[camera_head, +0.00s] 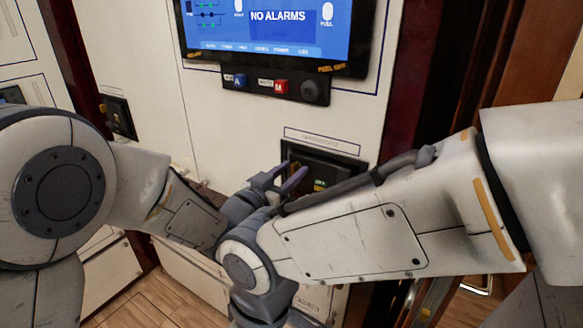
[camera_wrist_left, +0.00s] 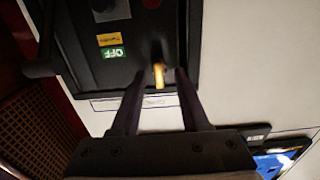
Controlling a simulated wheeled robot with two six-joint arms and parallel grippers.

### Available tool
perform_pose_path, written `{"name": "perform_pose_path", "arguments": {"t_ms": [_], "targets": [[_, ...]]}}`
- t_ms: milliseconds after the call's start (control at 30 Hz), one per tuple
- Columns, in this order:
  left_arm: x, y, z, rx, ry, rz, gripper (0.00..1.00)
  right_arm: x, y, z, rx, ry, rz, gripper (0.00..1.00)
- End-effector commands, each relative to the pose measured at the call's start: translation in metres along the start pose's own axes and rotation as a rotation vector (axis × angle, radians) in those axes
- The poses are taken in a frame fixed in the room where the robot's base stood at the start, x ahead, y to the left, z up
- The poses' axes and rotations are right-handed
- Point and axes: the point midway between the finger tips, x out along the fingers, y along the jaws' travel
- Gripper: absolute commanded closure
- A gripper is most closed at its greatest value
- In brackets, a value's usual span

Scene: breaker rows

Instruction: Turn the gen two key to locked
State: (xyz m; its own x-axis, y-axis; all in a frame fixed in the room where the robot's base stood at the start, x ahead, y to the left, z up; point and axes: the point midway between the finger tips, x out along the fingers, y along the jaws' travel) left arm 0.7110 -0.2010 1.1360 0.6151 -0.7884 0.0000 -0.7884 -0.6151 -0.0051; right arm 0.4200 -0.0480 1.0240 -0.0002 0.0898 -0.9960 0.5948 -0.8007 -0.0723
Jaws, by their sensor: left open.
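A yellow key (camera_wrist_left: 158,76) stands out from a black panel in the left wrist view. The same panel (camera_head: 348,165) shows in the head view, below the screen and partly hidden by my arms. My left gripper (camera_head: 280,178) is in front of its left part. In the wrist view the left gripper (camera_wrist_left: 160,92) is open, with one dark finger on each side of the key and gaps between. A green OFF label (camera_wrist_left: 112,53) and a yellow label (camera_wrist_left: 108,40) are on the panel near the key. The label above the panel is too blurred to read. My right gripper is out of view.
A screen reading NO ALARMS (camera_head: 278,17) is above, with blue and red buttons (camera_head: 281,87) below it. Another black panel (camera_head: 118,117) is on the left. My right forearm crosses close in front of the panel.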

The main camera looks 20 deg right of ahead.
Motion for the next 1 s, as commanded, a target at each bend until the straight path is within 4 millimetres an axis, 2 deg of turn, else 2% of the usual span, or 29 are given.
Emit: {"name": "perform_pose_path", "arguments": {"t_ms": [267, 300, 367, 400, 433, 767, 1000], "targets": [[0.003, 0.000, 0.001, 0.000, 0.000, 0.000, 0.55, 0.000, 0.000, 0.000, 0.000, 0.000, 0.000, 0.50], [0.003, 0.000, 0.001, 0.000, 0.000, 0.000, 0.59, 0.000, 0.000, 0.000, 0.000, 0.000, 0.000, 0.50], [0.003, 0.000, 0.001, 0.000, 0.000, 0.000, 0.82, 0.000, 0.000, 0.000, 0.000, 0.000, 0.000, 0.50], [0.003, 0.000, 0.000, 0.000, 0.000, 0.000, 0.97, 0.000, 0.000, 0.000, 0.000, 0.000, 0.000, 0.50], [0.003, 0.000, 0.000, 0.000, 0.000, 0.000, 1.00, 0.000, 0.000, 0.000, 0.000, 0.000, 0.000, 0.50], [0.002, 0.000, 0.001, 0.019, 0.001, -0.001, 1.00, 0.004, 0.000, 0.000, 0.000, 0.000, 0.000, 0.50], [0.002, 0.000, 0.004, 0.126, 0.005, -0.002, 1.00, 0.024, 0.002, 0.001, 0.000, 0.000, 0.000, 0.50]]}}
